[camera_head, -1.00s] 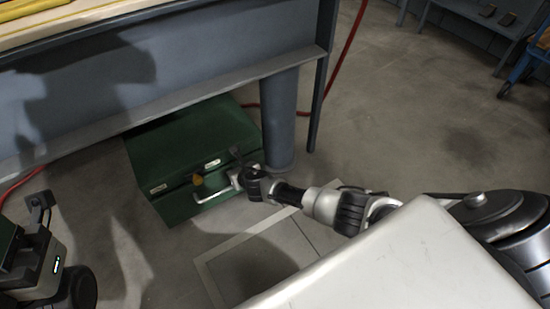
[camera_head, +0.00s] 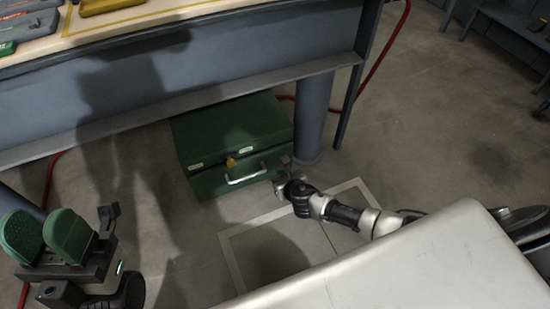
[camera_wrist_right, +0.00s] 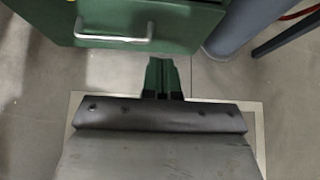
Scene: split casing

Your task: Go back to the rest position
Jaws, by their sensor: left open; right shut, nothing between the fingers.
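My left gripper (camera_head: 43,236) is at the lower left of the head view, with its two green finger pads apart and nothing visible between them. My right gripper (camera_head: 281,181) is low over the floor, just right of the green case's handle (camera_head: 246,175). In the right wrist view, the green fingers of my right gripper (camera_wrist_right: 161,72) are together and empty. They are apart from the silver handle (camera_wrist_right: 114,38), which lies above and left of them there. The rest position itself is not marked in any view.
The closed green case (camera_head: 235,130), with a yellow latch (camera_head: 231,162), stands on the floor under the grey workbench (camera_head: 200,85). A bench leg (camera_head: 313,115) stands right beside the case. A pale outlined square (camera_head: 232,254) is on the floor in front. Open floor (camera_head: 450,130) lies to the right.

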